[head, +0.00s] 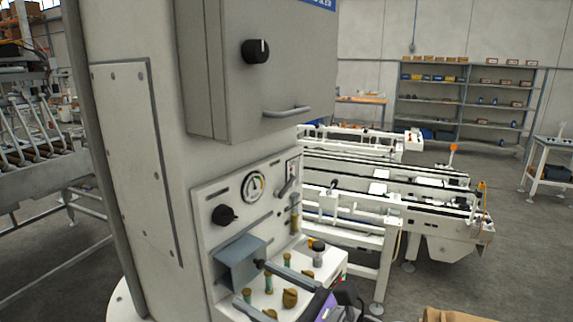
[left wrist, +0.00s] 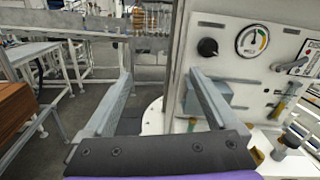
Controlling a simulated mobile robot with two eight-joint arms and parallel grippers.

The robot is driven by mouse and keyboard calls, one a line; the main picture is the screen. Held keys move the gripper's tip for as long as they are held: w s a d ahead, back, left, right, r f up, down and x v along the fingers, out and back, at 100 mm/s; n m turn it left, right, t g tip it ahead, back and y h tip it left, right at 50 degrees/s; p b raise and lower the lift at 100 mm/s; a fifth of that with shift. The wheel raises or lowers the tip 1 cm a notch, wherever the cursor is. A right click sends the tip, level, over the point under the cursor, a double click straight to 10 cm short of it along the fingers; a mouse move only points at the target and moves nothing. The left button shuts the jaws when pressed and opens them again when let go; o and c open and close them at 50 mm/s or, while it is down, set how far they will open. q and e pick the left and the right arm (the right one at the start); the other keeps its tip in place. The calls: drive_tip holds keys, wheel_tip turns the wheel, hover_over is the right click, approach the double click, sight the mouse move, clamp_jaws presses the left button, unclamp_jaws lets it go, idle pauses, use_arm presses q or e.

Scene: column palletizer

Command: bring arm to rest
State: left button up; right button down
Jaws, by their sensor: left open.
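My left gripper (head: 247,281) is low in the head view, in front of the control panel of a white column. In the left wrist view its two grey fingers (left wrist: 160,72) stand wide apart with nothing between them. The panel (head: 210,195) carries a gauge (head: 254,186), a black knob (head: 224,215) and a blue-grey box (head: 240,262). In the left wrist view the right finger overlaps the blue-grey box (left wrist: 217,95); whether they touch cannot be told. My right gripper is not in view.
The white column (head: 135,150) and its grey cabinet (head: 270,75) fill the near left. A ledge with several small fittings (head: 290,298) juts out below the panel. Conveyors (head: 400,190) stand behind to the right, and shelves (head: 470,95) line the back wall. Floor (head: 520,245) is clear at right.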

use_arm(q)
drive_tip(key=s+a+f+n+g+h+p, duration=0.1)
drive_tip(key=s+a+f+n+g+h, duration=0.2)
drive_tip(key=a+f, duration=0.5)
drive_tip(key=s+a+f+n+g+h, duration=0.2)
drive_tip(key=a+f+n+h, duration=0.2)
drive_tip(key=a+f, duration=0.4)
drive_tip(key=s+d+f+n+h+p, duration=0.1)
drive_tip(key=s+d+f+n+h, duration=0.1)
drive_tip(key=s+f+n+h, duration=0.6)
wheel_tip(320, 180, down, 4)
drive_tip(key=s+n, duration=0.1)
drive_tip(key=n, duration=0.6)
drive_tip(key=shift+s+f+t+h, duration=0.25)
drive_tip(key=shift+s+t+h, duration=0.05)
drive_tip(key=shift+s, duration=0.1)
use_arm(e)
drive_tip(key=r, duration=0.3)
drive_tip(key=shift+w, duration=0.3)
use_arm(q)
drive_tip(key=shift+a+p, duration=0.1)
drive_tip(key=shift+p, duration=0.2)
